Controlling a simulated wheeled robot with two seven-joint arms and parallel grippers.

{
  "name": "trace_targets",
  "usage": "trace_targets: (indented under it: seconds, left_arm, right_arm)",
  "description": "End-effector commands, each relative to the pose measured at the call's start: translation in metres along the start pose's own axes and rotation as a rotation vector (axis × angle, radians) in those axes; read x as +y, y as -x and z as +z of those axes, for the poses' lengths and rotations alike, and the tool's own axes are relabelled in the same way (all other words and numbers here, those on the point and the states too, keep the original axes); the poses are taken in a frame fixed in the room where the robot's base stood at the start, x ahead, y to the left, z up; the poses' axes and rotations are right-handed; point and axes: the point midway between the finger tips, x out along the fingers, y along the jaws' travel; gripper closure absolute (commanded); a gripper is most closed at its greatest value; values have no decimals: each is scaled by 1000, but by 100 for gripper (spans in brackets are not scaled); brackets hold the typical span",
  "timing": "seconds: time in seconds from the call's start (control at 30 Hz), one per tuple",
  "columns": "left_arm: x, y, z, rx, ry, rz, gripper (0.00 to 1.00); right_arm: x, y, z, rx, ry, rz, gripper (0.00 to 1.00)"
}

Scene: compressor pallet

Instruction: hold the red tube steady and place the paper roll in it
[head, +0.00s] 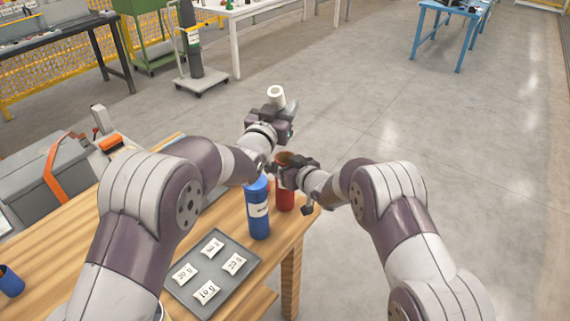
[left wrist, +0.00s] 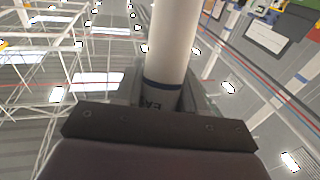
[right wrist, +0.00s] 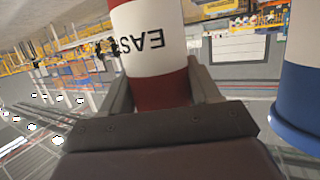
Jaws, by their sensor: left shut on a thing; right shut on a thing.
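The red tube (head: 285,198) stands at the table's right edge, and its open brown top shows beside my right gripper (head: 296,172). My right gripper is shut around it; in the right wrist view the red tube (right wrist: 160,92) has a white label reading "EAST" between the fingers. My left gripper (head: 279,108) is shut on the white paper roll (head: 276,93) and holds it above and beyond the tube. In the left wrist view the paper roll (left wrist: 173,45) has a blue band and dark letters, partly hidden by the gripper.
A blue tube (head: 258,210) with a white label stands just left of the red tube; it also shows in the right wrist view (right wrist: 305,105). A grey tray (head: 211,273) with several labelled packets lies on the wooden table (head: 135,250). Open floor lies beyond.

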Motion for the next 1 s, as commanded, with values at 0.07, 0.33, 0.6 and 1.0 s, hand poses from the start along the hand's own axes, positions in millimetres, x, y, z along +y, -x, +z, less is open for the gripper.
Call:
trace_targets:
  seconds: [0.07, 0.33, 0.6, 1.0]
  left_arm:
    - [0, 0, 6, 0, 0, 0, 91]
    - [0, 1, 25, 0, 1, 0, 91]
    - [0, 2, 43, -1, 0, 0, 91]
    - [0, 3, 72, -1, 0, 0, 91]
  right_arm:
    - [0, 0, 0, 0, 0, 0, 69]
    - [0, 0, 0, 0, 0, 0, 69]
    - [0, 0, 0, 0, 0, 0, 69]
    - [0, 0, 0, 0, 0, 0, 69]
